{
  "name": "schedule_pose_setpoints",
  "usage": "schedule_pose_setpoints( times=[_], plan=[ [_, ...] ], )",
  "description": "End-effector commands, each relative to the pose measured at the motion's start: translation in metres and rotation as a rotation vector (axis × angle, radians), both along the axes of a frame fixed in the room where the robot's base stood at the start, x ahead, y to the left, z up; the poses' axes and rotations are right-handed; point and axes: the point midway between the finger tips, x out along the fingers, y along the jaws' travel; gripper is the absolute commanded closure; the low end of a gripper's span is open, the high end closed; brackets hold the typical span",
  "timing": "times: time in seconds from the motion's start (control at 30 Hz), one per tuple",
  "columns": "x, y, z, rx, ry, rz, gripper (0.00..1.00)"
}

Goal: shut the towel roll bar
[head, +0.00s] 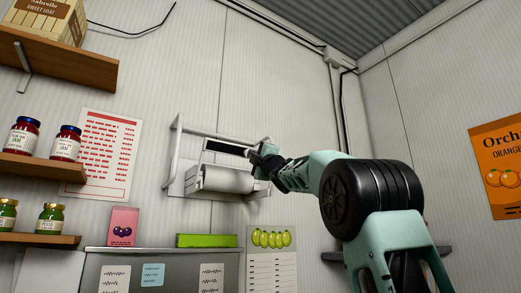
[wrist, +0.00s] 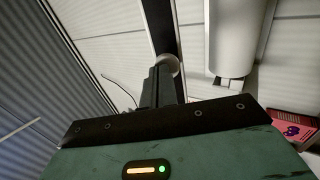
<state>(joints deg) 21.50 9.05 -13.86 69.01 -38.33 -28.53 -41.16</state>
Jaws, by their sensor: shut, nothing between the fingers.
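The towel roll holder (head: 174,168) is a pale frame on the back wall, with a white towel roll (head: 228,179) in its lower part. The towel roll bar (head: 228,147), pale with a dark strip, stands above the roll with a gap between them. My gripper (head: 256,156) is at the bar's right end, shut and empty. In the wrist view the dark fingers (wrist: 160,84) are together beside a pale round end of the bar (wrist: 169,63); whether they touch it I cannot tell. The roll (wrist: 232,40) shows to the right there.
A steel-grey cabinet (head: 165,264) stands below, with a pink box (head: 123,226) and a green box (head: 207,241) on top. Wooden shelves (head: 62,62) with jars are at the left. An orange poster (head: 499,165) hangs on the right wall. The wall right of the holder is largely clear.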

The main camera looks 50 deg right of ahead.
Motion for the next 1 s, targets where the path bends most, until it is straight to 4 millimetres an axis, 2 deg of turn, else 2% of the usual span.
schedule_pose_setpoints(
  times=[0.03,0.4,0.7,1.0],
  plan=[
    [0.007,-0.001,0.01,-0.001,0.0,0.0,1.0],
    [0.041,-0.008,0.037,-0.002,-0.002,0.0,1.0],
    [0.054,-0.012,0.045,-0.002,-0.002,0.0,1.0],
    [0.058,-0.012,0.047,-0.002,-0.004,0.002,1.0]
  ],
)
